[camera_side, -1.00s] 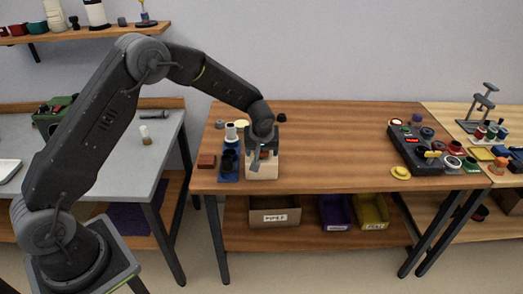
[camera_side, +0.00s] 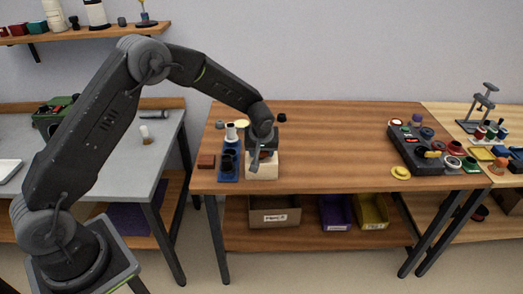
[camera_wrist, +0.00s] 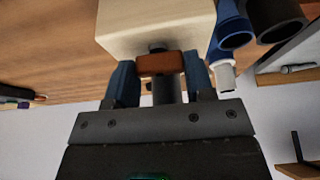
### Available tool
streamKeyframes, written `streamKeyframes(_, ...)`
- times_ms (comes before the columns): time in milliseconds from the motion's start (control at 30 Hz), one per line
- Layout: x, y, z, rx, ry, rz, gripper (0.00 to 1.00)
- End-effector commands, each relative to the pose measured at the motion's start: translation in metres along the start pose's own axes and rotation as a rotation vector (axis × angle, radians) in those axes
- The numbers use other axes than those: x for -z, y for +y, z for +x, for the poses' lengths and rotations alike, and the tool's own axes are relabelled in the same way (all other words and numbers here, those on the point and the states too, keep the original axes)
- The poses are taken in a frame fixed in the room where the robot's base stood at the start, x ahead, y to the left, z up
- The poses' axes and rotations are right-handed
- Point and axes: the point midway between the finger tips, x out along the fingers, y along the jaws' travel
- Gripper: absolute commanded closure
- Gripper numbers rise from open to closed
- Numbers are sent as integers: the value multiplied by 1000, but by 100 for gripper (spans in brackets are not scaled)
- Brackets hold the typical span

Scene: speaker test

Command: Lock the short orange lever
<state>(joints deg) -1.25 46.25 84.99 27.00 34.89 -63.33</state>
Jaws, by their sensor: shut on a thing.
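A short orange lever (camera_wrist: 160,64) sticks out from a pale wooden block (camera_wrist: 155,25) in the wrist view, on a dark round pivot. My gripper (camera_wrist: 159,77) has its blue-grey fingers on either side of the lever, shut on it. In the side view the pale block (camera_side: 262,171) stands near the front left of the middle wooden table. My gripper (camera_side: 258,158) is over the block's top and front there, and hides most of the lever.
A blue holder (camera_side: 228,172) with dark cylinders and a white cylinder (camera_side: 231,132) stand just left of the block. A brownish-red block (camera_side: 206,161) is farther left. The table's middle is clear. A dark control box (camera_side: 417,155) stands at the right.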

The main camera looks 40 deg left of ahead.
Motion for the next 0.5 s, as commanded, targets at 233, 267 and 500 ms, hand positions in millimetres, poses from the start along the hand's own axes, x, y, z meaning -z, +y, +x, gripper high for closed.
streamKeyframes(233,0,-1,0,-64,-2,154,75)
streamKeyframes(267,0,-1,0,-70,-3,170,75)
streamKeyframes(500,0,-1,0,-96,-1,233,75)
